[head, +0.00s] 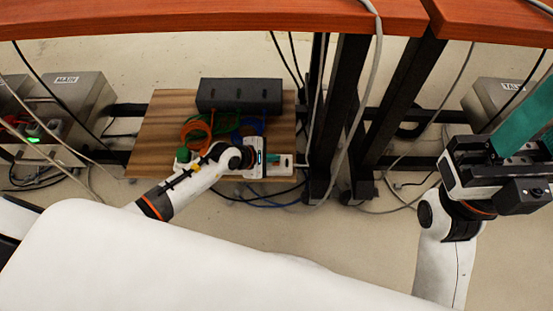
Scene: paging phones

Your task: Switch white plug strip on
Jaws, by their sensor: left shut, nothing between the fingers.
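A white plug strip (282,171) lies on the wooden board (158,128) under the desk, partly hidden by my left gripper. My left gripper (273,158) is shut and empty, with its teal fingertips over the right part of the strip. Whether they touch it I cannot tell. The strip's switch cannot be made out. My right gripper (527,118) is at the right edge, well away from the strip, with teal fingers pointing up and partly cut off by the frame. Its opening is unclear.
A dark box (239,95) and coiled orange cables (197,130) are on the board. Dark desk legs (335,120) stand just right of it. Grey boxes stand at left (68,90) and right (493,98). Loose cables hang and lie around. The orange-brown desktop (200,18) is above.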

